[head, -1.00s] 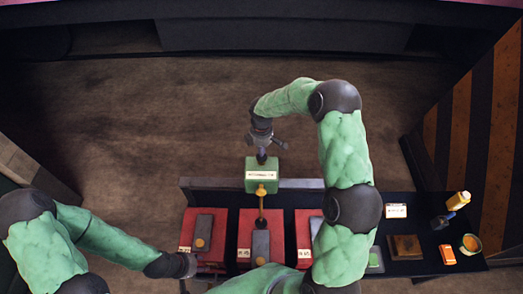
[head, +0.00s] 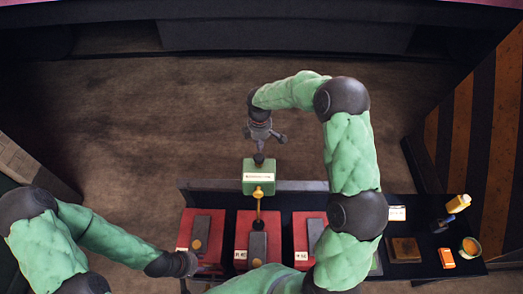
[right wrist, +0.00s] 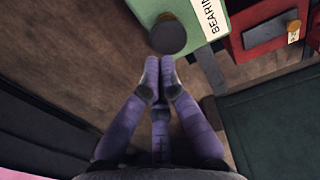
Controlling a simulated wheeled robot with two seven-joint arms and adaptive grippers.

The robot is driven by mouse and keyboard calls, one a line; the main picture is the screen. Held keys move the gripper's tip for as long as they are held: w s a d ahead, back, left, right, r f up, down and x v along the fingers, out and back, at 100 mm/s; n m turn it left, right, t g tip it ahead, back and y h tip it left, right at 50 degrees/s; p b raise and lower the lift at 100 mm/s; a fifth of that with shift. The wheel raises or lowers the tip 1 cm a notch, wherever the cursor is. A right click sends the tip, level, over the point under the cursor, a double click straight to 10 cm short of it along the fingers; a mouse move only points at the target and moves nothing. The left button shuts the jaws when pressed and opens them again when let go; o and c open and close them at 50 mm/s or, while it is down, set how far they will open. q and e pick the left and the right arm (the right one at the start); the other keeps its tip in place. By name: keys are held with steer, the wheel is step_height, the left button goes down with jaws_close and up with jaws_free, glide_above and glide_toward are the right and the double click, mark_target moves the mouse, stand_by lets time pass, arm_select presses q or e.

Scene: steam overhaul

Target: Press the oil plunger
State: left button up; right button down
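A green box (head: 257,184) with a white label stands at the back edge of the dark bench. A dark round plunger knob (head: 259,158) sticks out of its far side, and a brass pipe (head: 257,206) runs from its near side. The knob (right wrist: 167,35) and the green box (right wrist: 214,14), partly lettered "BEARIN", also show in the right wrist view. My right gripper (head: 261,146) is just beyond the knob; in its wrist view the fingertips (right wrist: 158,66) are together, close to the knob, contact unclear. My left gripper (head: 190,264) is beside the left red block; its fingers are not clear.
Red blocks (head: 205,225) with dark tops line the bench. At the right are a brown square (head: 404,249), a yellow bottle (head: 457,203), an orange item (head: 446,258) and a round dish (head: 470,247). The floor beyond the bench is clear.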

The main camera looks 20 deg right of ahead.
mark_target(259, 155)
arm_select(q)
steer(key=shift+a+f+b, duration=0.2)
steer(key=shift+f+b, duration=0.35)
steer(key=shift+f, duration=0.3)
arm_select(e)
step_height(259, 155, up, 8)
steer(key=shift+a+f, duration=0.2)
stand_by(0.6)
